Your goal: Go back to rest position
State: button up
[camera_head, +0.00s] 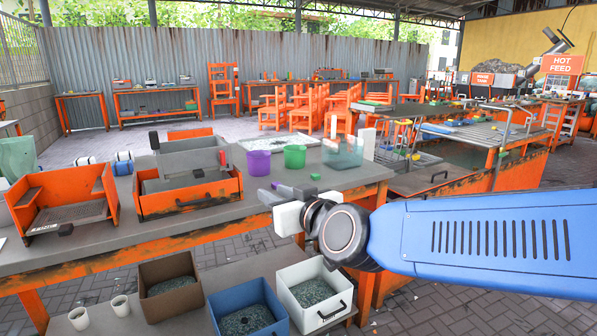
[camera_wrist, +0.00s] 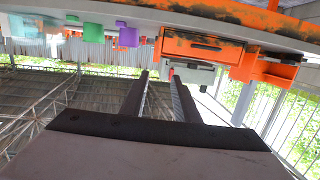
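My arm reaches in from the right of the head view and ends in my gripper (camera_head: 281,194), in front of the long grey-topped table (camera_head: 110,238). In the wrist view, the two dark fingers of my gripper (camera_wrist: 161,80) stand apart. I see nothing held between them. The wrist picture is upside down, with the table along its top edge. The table and its objects lie beyond the fingers.
The table carries orange trays (camera_head: 190,200), a purple bucket (camera_head: 258,162), a green bucket (camera_head: 295,156) and a small green block (camera_head: 315,177). Brown (camera_head: 170,286), blue (camera_head: 247,310) and white (camera_head: 313,293) bins stand below.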

jog(key=s+d+f+m+g+h, duration=0.2)
jog(key=s+d+f, duration=0.4)
jog(key=d, duration=0.6)
jog(key=s+d+f+m+g+h, duration=0.2)
jog(key=s+d+f+g+h, duration=0.2)
jog(key=s+d+f, duration=0.3)
jog(key=s+d+f+m+g+h, duration=0.2)
jog(key=s+d+f, duration=0.5)
jog(key=d, duration=0.9)
jog(key=shift+s+d+m+g+h, duration=0.3)
jog(key=shift+s+d+g+h, duration=0.15)
jog(key=shift+h, duration=0.15)
jog(key=shift+a+f, duration=0.1)
jog(key=shift+a, duration=0.05)
